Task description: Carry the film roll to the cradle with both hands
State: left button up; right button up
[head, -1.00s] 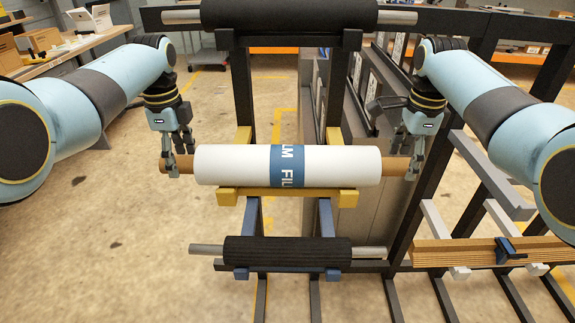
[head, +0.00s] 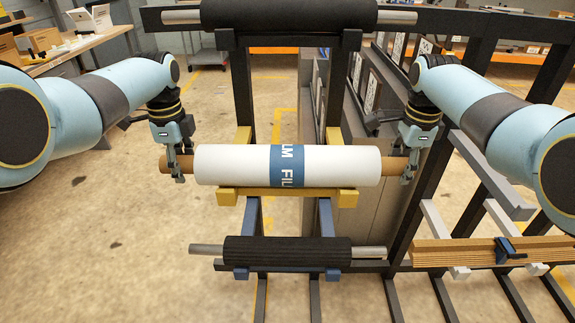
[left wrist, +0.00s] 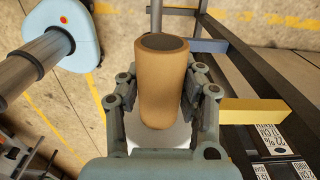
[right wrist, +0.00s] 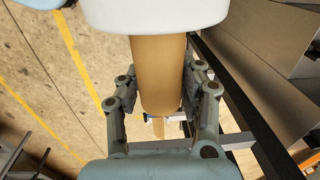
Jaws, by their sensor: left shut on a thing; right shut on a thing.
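The film roll (head: 235,165) is white with a blue "FILM" band and brown core ends. It lies level on or just at the yellow arms (head: 265,192) of the rack, in the middle of the head view. My left gripper (head: 180,165) is shut on the left core end, which also shows in the left wrist view (left wrist: 162,85). My right gripper (head: 402,168) is shut on the right core end, which shows in the right wrist view (right wrist: 158,75). Whether the roll touches the yellow arms is unclear. I cannot tell which rack level is the cradle; blue brackets (head: 241,273) sit lower.
A black roll (head: 288,251) on a grey bar lies on the lower blue brackets. Another black roll (head: 288,14) lies at the top of the rack. Wooden strips (head: 460,252) lie at the right. The floor at the left is open.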

pick_arm(q)
grip_shut()
pick_arm(e)
grip_shut()
pick_arm(q)
jog(key=shift+w, duration=0.1)
pick_arm(e)
jog(key=shift+w, duration=0.1)
